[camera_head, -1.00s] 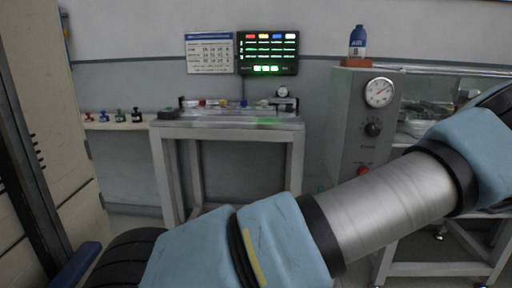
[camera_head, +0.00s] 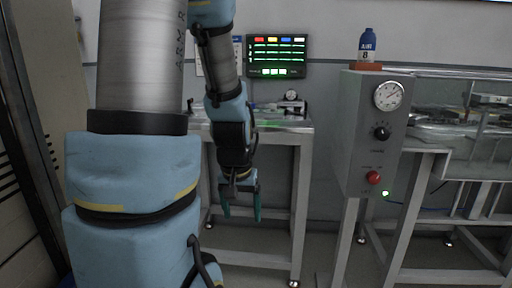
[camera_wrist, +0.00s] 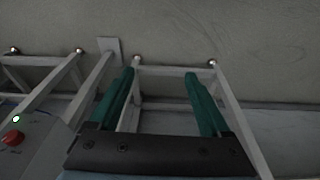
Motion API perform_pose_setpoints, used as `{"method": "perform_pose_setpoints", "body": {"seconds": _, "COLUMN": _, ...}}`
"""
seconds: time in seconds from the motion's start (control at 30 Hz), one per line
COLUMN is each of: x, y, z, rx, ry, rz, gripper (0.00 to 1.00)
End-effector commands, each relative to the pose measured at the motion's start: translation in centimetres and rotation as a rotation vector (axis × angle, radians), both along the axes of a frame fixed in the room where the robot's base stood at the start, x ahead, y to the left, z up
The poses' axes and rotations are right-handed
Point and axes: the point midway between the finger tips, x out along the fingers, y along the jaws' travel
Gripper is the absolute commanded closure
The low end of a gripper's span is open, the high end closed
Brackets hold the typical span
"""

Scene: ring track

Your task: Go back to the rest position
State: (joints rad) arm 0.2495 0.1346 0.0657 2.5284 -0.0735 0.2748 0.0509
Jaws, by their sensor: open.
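My gripper (camera_head: 241,203) hangs pointing down in the head view, in front of the small table with the grey frame. Its two green fingers are apart with nothing between them. In the wrist view my gripper (camera_wrist: 160,84) is also open and empty, with floor and table legs beyond the fingers. My blue and silver arm fills the left of the head view and hides part of the table and the wall sheet behind it.
The small table (camera_head: 303,180) stands behind my gripper. A grey control box (camera_head: 352,135) with a gauge, black knob and red button (camera_head: 373,177) stands to the right. A blue bottle (camera_head: 367,46) is on top of it. A lit display (camera_head: 277,56) hangs on the wall.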

Motion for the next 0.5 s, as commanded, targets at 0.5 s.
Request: {"method": "perform_pose_setpoints", "body": {"seconds": 0.5, "x": -3.2, "y": 3.2, "z": 8.1, "rx": 0.02, "ry": 0.065, "rz": 0.069, "gripper": 0.19}}
